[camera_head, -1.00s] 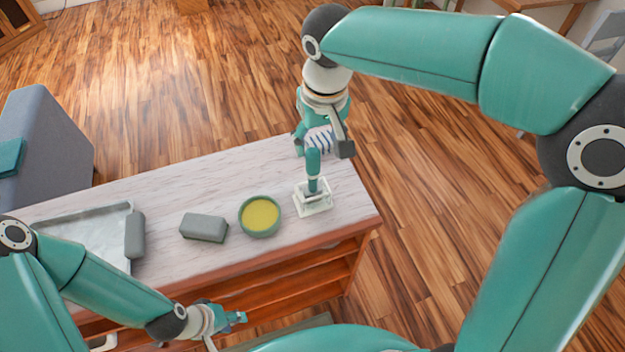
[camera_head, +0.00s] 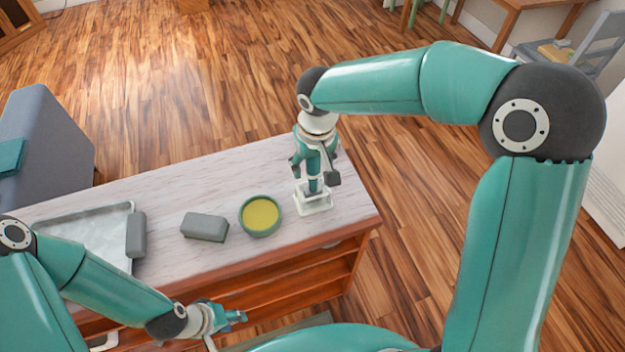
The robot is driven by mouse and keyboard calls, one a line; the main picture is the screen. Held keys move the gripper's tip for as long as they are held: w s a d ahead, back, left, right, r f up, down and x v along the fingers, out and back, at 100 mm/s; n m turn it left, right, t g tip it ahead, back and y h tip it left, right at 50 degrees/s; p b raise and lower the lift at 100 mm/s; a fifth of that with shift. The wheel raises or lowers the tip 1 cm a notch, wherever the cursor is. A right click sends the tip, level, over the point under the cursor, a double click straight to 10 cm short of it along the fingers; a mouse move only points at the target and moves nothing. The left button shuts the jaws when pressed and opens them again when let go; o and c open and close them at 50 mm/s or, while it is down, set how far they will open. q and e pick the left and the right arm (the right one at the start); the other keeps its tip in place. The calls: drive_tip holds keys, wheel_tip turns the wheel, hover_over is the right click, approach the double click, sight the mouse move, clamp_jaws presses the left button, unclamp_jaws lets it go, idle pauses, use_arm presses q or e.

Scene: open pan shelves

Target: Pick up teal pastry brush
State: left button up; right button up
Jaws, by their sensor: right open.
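The teal pastry brush (camera_head: 314,186) stands upright in a small white square holder (camera_head: 314,205) at the right end of the counter. My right gripper (camera_head: 316,179) is above it, pointing down, with its open fingers on either side of the handle. The upper part of the brush is hidden by the gripper, and I cannot tell whether the fingers touch it. My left gripper (camera_head: 238,317) is low in front of the counter's front edge, away from the brush. It is small in view and its jaw opening is unclear.
On the counter (camera_head: 170,200), a green bowl with yellow contents (camera_head: 260,216) is left of the holder. Further left are a grey block (camera_head: 204,227), another grey block (camera_head: 136,235) and a metal tray (camera_head: 85,212). Open shelves (camera_head: 290,293) lie below. The counter behind the bowl is clear.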

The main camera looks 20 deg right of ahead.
clamp_jaws()
drive_tip(key=shift+r, duration=0.1)
